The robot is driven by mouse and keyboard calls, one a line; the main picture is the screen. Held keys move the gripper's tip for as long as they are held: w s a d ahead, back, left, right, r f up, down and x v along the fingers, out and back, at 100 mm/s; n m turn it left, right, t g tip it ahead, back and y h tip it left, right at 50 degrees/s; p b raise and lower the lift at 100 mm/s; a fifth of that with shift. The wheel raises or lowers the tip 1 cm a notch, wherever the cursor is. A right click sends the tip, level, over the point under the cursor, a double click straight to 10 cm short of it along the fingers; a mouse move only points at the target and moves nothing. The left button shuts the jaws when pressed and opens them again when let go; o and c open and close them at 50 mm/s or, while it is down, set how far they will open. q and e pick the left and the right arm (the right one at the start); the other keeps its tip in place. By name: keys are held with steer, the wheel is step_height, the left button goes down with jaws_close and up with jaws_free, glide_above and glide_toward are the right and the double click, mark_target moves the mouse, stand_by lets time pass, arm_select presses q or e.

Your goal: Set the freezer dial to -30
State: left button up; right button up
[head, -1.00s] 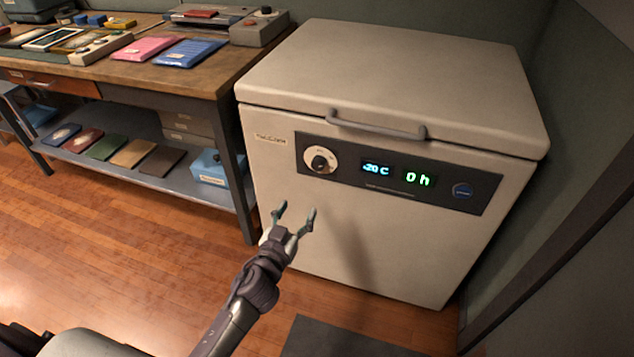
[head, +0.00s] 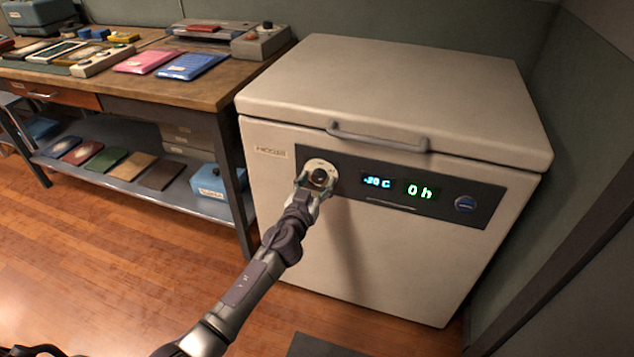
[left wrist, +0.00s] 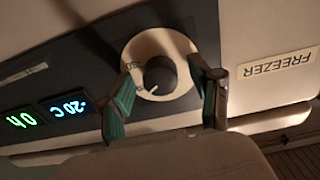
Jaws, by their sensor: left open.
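The white chest freezer (head: 380,255) stands against the back wall with its lid shut. Its dial (head: 319,175) is a dark knob on a pale round plate at the left of the dark front panel. In the left wrist view the dial (left wrist: 160,74) shows close up, with a "-30" mark on the plate. The blue display (left wrist: 68,106) reads -20 C. My left gripper (head: 314,186) is at the dial. In the left wrist view its open fingers (left wrist: 165,100) stand on either side of the knob, with gaps beside it. My right gripper is not in view.
A wooden workbench (head: 130,92) with packets and devices stands left of the freezer. A dark wall edge is at the right.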

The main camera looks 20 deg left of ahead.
arm_select(q)
steer(key=shift+w, duration=0.2)
steer(key=c, duration=1.1)
steer(key=shift+c, duration=0.2)
